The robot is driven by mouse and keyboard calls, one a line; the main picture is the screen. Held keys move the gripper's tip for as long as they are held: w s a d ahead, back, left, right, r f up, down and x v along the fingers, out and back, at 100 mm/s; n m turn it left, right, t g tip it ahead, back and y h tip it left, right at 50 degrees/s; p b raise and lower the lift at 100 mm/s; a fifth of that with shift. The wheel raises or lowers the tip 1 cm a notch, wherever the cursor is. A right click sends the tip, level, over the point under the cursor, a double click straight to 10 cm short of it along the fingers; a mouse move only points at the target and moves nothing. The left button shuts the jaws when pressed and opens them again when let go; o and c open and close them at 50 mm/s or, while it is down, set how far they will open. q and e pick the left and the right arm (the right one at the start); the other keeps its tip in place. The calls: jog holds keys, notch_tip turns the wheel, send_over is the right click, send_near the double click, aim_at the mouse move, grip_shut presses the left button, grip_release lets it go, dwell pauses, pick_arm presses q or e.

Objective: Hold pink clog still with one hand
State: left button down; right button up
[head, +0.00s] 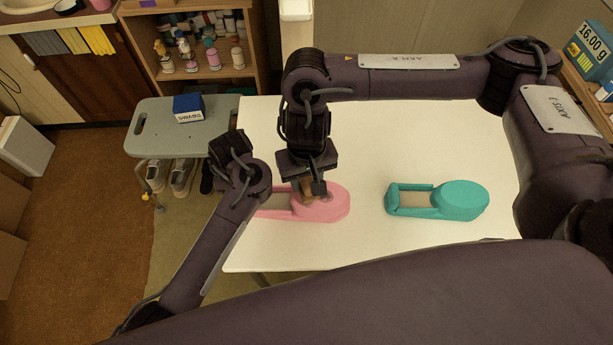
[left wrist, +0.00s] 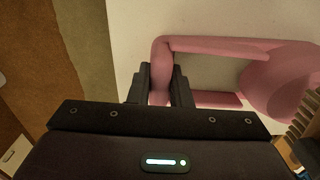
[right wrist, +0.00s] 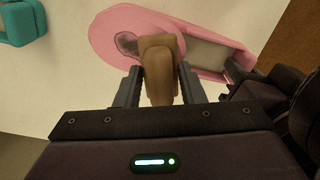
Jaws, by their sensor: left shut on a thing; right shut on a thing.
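The pink clog (head: 335,203) lies on the white table, its rounded toe to the right in the head view. My left gripper (left wrist: 161,78) is shut on the clog's heel band, with one finger on each side of it. In the head view my left arm hides the heel end. My right gripper (right wrist: 160,75) is shut on a tan brush (right wrist: 158,72) above the clog's toe. A grey-brown smudge shows on the toe beside the brush in the right wrist view. Bristles show at the right edge of the left wrist view. I cannot tell whether they touch the clog.
A teal clog (head: 462,200) lies to the right on the white table (head: 370,140). A grey bench (head: 150,125) with a blue box (head: 188,107) stands at the left, with shoes under it. A wooden shelf (head: 205,78) with bottles stands behind. The table is clear around the teal clog.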

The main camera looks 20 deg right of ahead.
jog(key=shift+f, duration=1.05)
jog(key=shift+d, duration=0.1)
jog(key=shift+s+d+r, duration=0.1)
jog(key=shift+s+d, duration=0.2)
jog(key=shift+d, duration=0.5)
jog(key=shift+s+d, duration=0.3)
jog(key=shift+d, duration=0.5)
jog(key=shift+s+d, duration=0.3)
jog(key=shift+d, duration=0.55)
jog(key=shift+s+d, duration=0.25)
jog(key=shift+d, duration=0.55)
jog(key=shift+w+a+f, duration=0.1)
jog(key=shift+w+a, duration=0.1)
jog(key=shift+a, duration=0.4)
jog(key=shift+w+a+f, duration=0.1)
jog(key=shift+w+a, duration=0.1)
jog(key=shift+a, duration=0.45)
jog(key=shift+w+a, duration=0.2)
jog(key=shift+a, duration=0.4)
jog(key=shift+w+a+r, duration=0.1)
jog(key=shift+w+a, duration=0.15)
jog(key=shift+a, duration=0.55)
jog(key=shift+w+a, duration=0.25)
jog(key=shift+a, duration=0.5)
jog(key=shift+r, duration=3.05)
